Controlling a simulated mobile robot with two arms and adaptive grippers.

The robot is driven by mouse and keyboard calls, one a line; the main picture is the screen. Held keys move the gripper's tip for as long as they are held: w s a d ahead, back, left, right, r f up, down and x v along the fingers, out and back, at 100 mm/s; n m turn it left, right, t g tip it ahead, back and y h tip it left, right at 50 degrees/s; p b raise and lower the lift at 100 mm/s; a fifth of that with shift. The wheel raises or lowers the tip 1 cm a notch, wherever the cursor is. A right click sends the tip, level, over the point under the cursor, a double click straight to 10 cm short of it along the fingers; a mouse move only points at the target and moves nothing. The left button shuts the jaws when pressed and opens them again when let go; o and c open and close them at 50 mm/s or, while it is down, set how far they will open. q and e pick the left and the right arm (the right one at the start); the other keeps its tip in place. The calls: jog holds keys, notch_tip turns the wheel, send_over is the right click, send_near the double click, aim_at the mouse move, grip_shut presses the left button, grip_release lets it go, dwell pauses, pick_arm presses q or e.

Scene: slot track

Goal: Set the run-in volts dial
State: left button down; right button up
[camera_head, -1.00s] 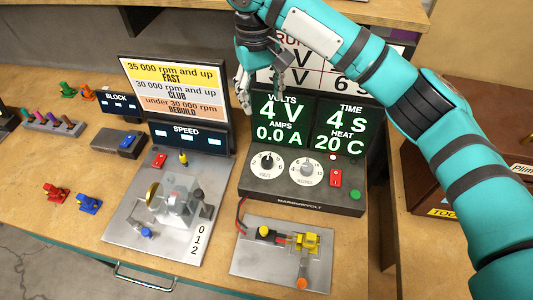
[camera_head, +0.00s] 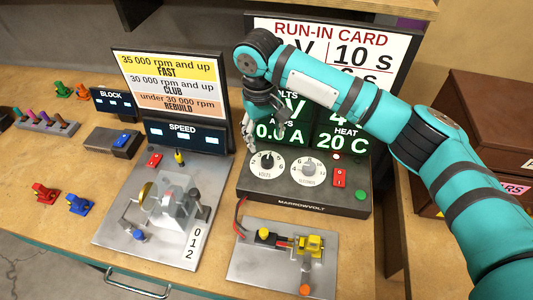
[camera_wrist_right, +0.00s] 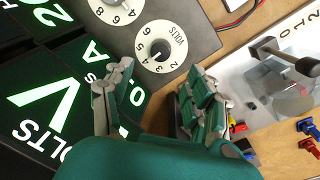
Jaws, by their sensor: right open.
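The volts dial (camera_head: 267,164), a white disc with a black knob and printed numbers, is on the sloping front of the black power supply (camera_head: 300,200). It also shows in the right wrist view (camera_wrist_right: 164,47). My right gripper (camera_head: 264,138) is open and empty, just above and behind the dial, partly in front of the screen. In the wrist view its fingers (camera_wrist_right: 160,75) are apart, with the dial ahead of the gap; I see no contact. The screen reads 0.0 A and 20 C; its volts figure is partly hidden. The run-in card (camera_head: 340,40) is partly covered by my arm. My left gripper is out of view.
A seconds dial (camera_head: 306,167), a red switch (camera_head: 339,177) and a green button (camera_head: 361,195) sit right of the volts dial. A motor rig (camera_head: 170,215) stands left, and a metal plate with a small car part (camera_head: 290,250) lies in front.

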aim_at(267, 158)
jog(key=f, duration=0.5)
jog(key=f+p, duration=0.1)
jog(key=f, duration=0.2)
jog(key=shift+d+f, duration=0.25)
jog(key=shift+f, duration=0.05)
jog(key=shift+w, duration=0.1)
jog(key=c, duration=1.1)
